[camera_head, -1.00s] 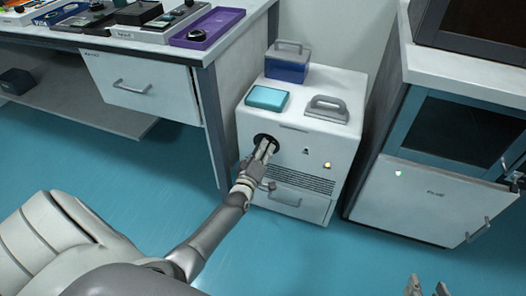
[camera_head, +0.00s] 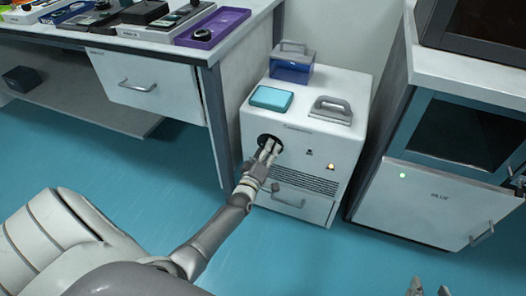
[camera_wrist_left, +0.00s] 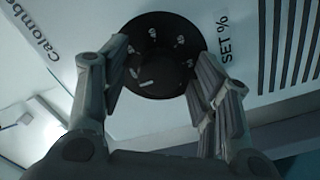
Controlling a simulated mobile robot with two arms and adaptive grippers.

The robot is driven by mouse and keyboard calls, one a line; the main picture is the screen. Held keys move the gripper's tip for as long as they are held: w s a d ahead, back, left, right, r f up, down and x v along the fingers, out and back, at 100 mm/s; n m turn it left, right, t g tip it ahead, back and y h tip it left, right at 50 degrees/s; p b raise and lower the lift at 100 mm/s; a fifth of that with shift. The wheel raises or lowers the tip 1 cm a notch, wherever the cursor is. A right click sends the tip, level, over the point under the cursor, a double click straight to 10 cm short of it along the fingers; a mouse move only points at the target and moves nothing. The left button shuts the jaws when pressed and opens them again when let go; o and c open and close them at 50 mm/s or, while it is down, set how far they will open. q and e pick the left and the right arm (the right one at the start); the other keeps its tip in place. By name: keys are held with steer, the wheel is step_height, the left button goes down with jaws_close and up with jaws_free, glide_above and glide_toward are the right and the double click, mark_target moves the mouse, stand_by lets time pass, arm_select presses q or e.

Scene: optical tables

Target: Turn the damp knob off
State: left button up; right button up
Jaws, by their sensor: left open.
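The black round knob (camera_wrist_left: 160,50) sits on the front of a white cabinet unit (camera_head: 345,95), with light marks on its face and the label "SET %" beside it. In the head view the knob (camera_head: 266,139) is partly hidden by my left gripper (camera_head: 271,148). In the left wrist view my left gripper (camera_wrist_left: 160,75) is open, with one finger on each side of the knob. I cannot tell whether the fingers touch it. My right gripper (camera_head: 428,288) shows only its fingertips at the bottom edge, apart from each other.
A teal box (camera_head: 271,98), a blue-grey container (camera_head: 291,65) and a grey handle (camera_head: 331,110) are on top of the unit. A desk (camera_head: 150,45) stands left, a white cabinet (camera_head: 440,205) right. Blue floor (camera_head: 100,165) is clear in front.

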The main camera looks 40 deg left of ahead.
arm_select(q)
steer(key=v, duration=1.1)
steer(key=shift+s+d, duration=0.2)
steer(key=shift+s, duration=0.2)
steer(key=shift+d, duration=0.1)
